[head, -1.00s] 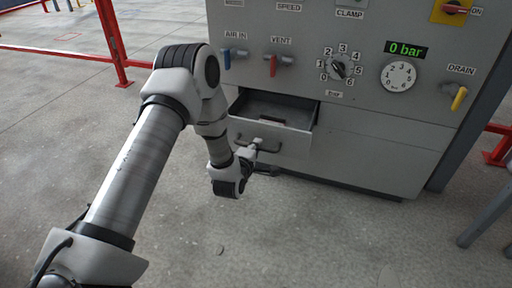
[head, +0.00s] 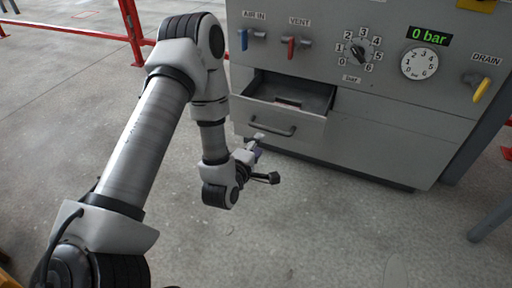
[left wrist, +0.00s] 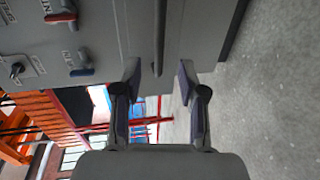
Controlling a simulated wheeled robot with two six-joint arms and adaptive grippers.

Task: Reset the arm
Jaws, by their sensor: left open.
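My left arm comes in from the left in the head view. My left gripper (head: 264,162) is below and in front of the open drawer (head: 283,112). In the left wrist view its two fingers (left wrist: 160,92) are spread apart with nothing between them. The drawer's handle (head: 272,128) is clear of the fingers in the head view. A bar that looks like this handle shows beyond the fingertips in the left wrist view (left wrist: 159,40). My right gripper is in neither view.
The grey panel (head: 400,135) carries the blue AIR IN lever (head: 244,38), red VENT lever (head: 291,47), a numbered knob (head: 358,54), a gauge (head: 420,64), a 0 bar display (head: 430,36) and the yellow DRAIN lever (head: 481,89). Red rails (head: 132,30) stand at left. The floor in front is clear.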

